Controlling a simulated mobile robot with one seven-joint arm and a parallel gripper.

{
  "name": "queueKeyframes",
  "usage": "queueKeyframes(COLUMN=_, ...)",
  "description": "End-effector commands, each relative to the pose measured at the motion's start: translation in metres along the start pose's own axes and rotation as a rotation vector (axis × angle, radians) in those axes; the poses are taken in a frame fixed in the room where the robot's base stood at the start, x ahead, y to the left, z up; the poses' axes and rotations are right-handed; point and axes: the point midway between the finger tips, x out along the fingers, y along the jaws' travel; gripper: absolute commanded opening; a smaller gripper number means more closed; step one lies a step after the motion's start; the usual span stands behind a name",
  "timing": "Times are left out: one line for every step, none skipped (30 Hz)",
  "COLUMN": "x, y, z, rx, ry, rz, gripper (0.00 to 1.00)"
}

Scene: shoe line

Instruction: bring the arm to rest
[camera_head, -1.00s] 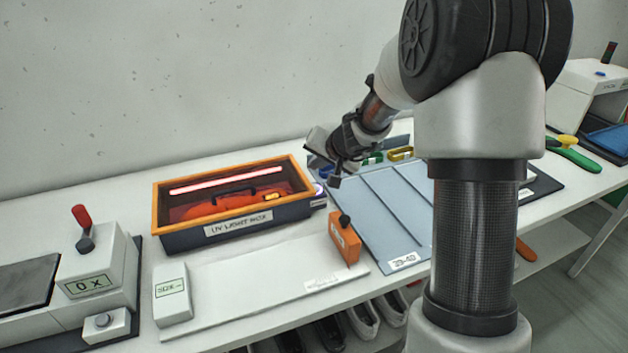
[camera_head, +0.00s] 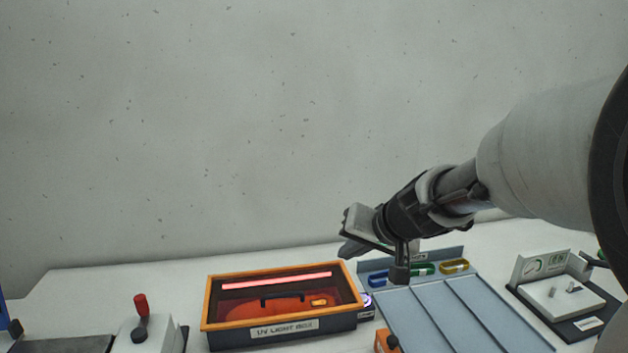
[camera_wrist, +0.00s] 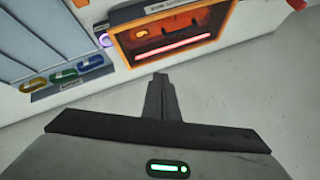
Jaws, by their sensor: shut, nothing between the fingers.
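My gripper (camera_head: 400,272) hangs from my arm above the back of the bench, in front of the grey wall, over the upper left end of the blue-grey divided tray (camera_head: 440,310). Its fingers are shut and empty. In the wrist view the closed fingers (camera_wrist: 160,92) point toward the orange-rimmed UV light box (camera_wrist: 200,45) and touch nothing. The UV light box also shows in the head view (camera_head: 205,312), left of my gripper, with a red glowing tube and an orange item inside.
Blue, green (camera_head: 423,269) and yellow (camera_head: 454,266) loops sit at the tray's back edge. A red-handled device (camera_head: 140,305) stands at the left. An orange block (camera_head: 382,343) is at the bottom edge. A white fixture (camera_head: 562,290) stands at the right. The space above the bench's left is clear.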

Motion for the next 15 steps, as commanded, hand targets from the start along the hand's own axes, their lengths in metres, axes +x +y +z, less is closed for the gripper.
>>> queueKeyframes(x=-0.039, y=-0.018, z=0.009, rx=-0.049, ry=-0.019, rz=0.007, gripper=0.0)
queueKeyframes(x=-0.056, y=-0.023, z=0.019, rx=-0.073, ry=-0.037, rz=0.017, gripper=0.0)
queueKeyframes(x=-0.078, y=-0.027, z=0.032, rx=-0.103, ry=-0.06, rz=0.035, gripper=0.0)
queueKeyframes(x=-0.095, y=-0.028, z=0.043, rx=-0.123, ry=-0.077, rz=0.052, gripper=0.0)
queueKeyframes(x=-0.111, y=-0.029, z=0.053, rx=-0.143, ry=-0.092, rz=0.072, gripper=0.0)
queueKeyframes(x=-0.131, y=-0.027, z=0.067, rx=-0.165, ry=-0.11, rz=0.103, gripper=0.0)
queueKeyframes(x=-0.145, y=-0.024, z=0.077, rx=-0.181, ry=-0.122, rz=0.128, gripper=0.0)
queueKeyframes(x=-0.158, y=-0.021, z=0.086, rx=-0.193, ry=-0.133, rz=0.154, gripper=0.0)
queueKeyframes(x=-0.174, y=-0.015, z=0.097, rx=-0.206, ry=-0.144, rz=0.19, gripper=0.0)
queueKeyframes(x=-0.184, y=-0.011, z=0.104, rx=-0.213, ry=-0.148, rz=0.215, gripper=0.0)
queueKeyframes(x=-0.194, y=-0.006, z=0.111, rx=-0.22, ry=-0.153, rz=0.241, gripper=0.0)
queueKeyframes(x=-0.205, y=0.0, z=0.118, rx=-0.226, ry=-0.157, rz=0.271, gripper=0.0)
queueKeyframes(x=-0.211, y=0.004, z=0.122, rx=-0.229, ry=-0.157, rz=0.292, gripper=0.0)
queueKeyframes(x=-0.217, y=0.008, z=0.127, rx=-0.232, ry=-0.16, rz=0.311, gripper=0.0)
queueKeyframes(x=-0.223, y=0.013, z=0.131, rx=-0.235, ry=-0.16, rz=0.332, gripper=0.0)
